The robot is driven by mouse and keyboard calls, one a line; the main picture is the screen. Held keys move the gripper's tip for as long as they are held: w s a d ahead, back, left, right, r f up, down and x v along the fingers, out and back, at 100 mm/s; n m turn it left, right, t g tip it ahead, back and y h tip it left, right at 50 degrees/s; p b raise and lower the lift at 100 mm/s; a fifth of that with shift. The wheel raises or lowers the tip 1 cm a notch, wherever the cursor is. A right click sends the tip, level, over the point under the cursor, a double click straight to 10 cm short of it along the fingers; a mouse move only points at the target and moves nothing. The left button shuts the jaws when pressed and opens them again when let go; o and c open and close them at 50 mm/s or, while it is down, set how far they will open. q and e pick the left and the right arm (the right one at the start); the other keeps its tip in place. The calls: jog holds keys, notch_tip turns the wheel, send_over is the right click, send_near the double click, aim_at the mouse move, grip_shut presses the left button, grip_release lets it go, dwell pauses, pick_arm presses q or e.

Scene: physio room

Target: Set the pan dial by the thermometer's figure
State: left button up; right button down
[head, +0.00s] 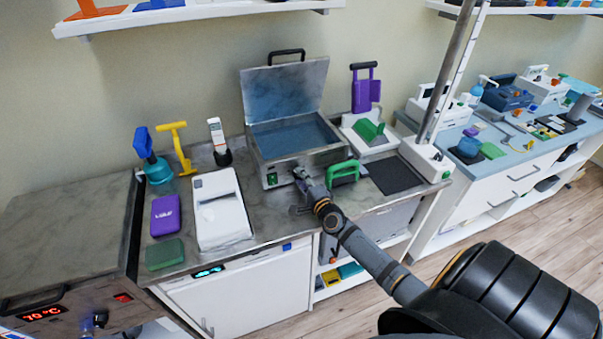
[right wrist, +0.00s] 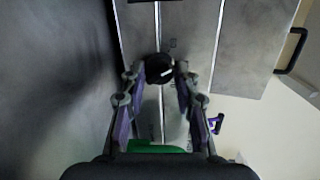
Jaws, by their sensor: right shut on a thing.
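The pan (head: 335,152) is a grey metal box on the counter, its lid (head: 285,92) raised and a blue-grey surface inside. A green switch (head: 271,179) is on its front. My right gripper (head: 302,178) reaches its front and is shut on the dial. The right wrist view shows the black dial (right wrist: 158,68) with a white mark, between the fingertips of my right gripper (right wrist: 160,78). A white handheld device (head: 216,135), perhaps the thermometer, stands in a black holder left of the pan; its figure is too small to read. My left gripper is not in view.
A green handle (head: 343,172) stands close right of my right gripper. A white device (head: 220,208), purple box (head: 165,214) and green block (head: 165,254) lie to the left. A heater at far left has a red display (head: 42,314) reading 70 °C.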

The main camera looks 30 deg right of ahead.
jog(key=n+p, duration=0.3)
jog(key=shift+r+n, duration=0.25)
jog(key=shift+n, duration=0.15)
jog(key=shift+a+f+n+g+h+p, duration=0.15)
jog(key=shift+n+g+h+p, duration=0.15)
jog(key=shift+n+p, duration=0.6)
jog(key=c, duration=1)
grip_release()
